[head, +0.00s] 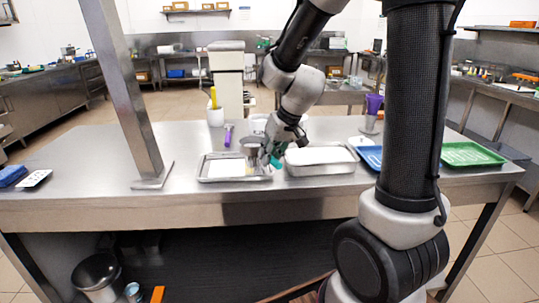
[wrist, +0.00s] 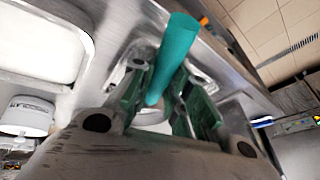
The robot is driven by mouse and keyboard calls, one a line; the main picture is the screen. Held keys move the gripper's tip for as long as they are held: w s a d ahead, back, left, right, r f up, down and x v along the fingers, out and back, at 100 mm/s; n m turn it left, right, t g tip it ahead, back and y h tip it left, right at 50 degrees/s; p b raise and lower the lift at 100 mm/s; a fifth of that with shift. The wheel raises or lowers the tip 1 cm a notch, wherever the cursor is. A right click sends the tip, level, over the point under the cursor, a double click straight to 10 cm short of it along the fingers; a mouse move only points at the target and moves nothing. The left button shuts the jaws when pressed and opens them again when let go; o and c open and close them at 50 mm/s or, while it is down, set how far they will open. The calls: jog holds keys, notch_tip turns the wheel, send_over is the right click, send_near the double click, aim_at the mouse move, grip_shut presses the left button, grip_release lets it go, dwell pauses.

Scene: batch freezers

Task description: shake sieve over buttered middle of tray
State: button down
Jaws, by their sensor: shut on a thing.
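My gripper (head: 273,155) is shut on the teal handle (wrist: 174,58) of the sieve; the green finger pads lie on both sides of it in the wrist view. The sieve's metal bowl (head: 252,146) shows in the head view above the right part of the left metal tray (head: 205,178). The bowl looks roughly upright. The tray has a pale surface inside, partly hidden by the sieve and gripper. I cannot make out butter or powder on it.
A second metal tray (head: 322,171) with a white filling stands close on the right. Blue (head: 369,156) and green (head: 470,154) trays lie further right. A purple-handled tool (head: 228,135) and a white pot (head: 215,117) stand behind. A steel post (head: 128,90) rises at left.

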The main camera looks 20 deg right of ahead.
jog(key=shift+s+a, duration=0.25)
jog(key=shift+s, duration=0.65)
jog(key=shift+w+d, duration=0.25)
jog(key=shift+w, duration=0.6)
jog(key=shift+w+d, duration=0.25)
jog(key=shift+w, duration=0.55)
jog(key=s, duration=0.1)
jog(key=s+a, duration=0.1)
jog(key=s, duration=0.1)
jog(key=shift+s, duration=0.15)
jog(key=w, duration=0.1)
jog(key=w+d, duration=0.1)
jog(key=w, duration=0.1)
jog(key=shift+w, duration=0.2)
jog(key=shift+s+a, duration=0.3)
jog(key=shift+s, duration=0.6)
jog(key=shift+s+a, duration=0.25)
jog(key=shift+s, duration=0.6)
jog(key=shift+r, duration=2.55)
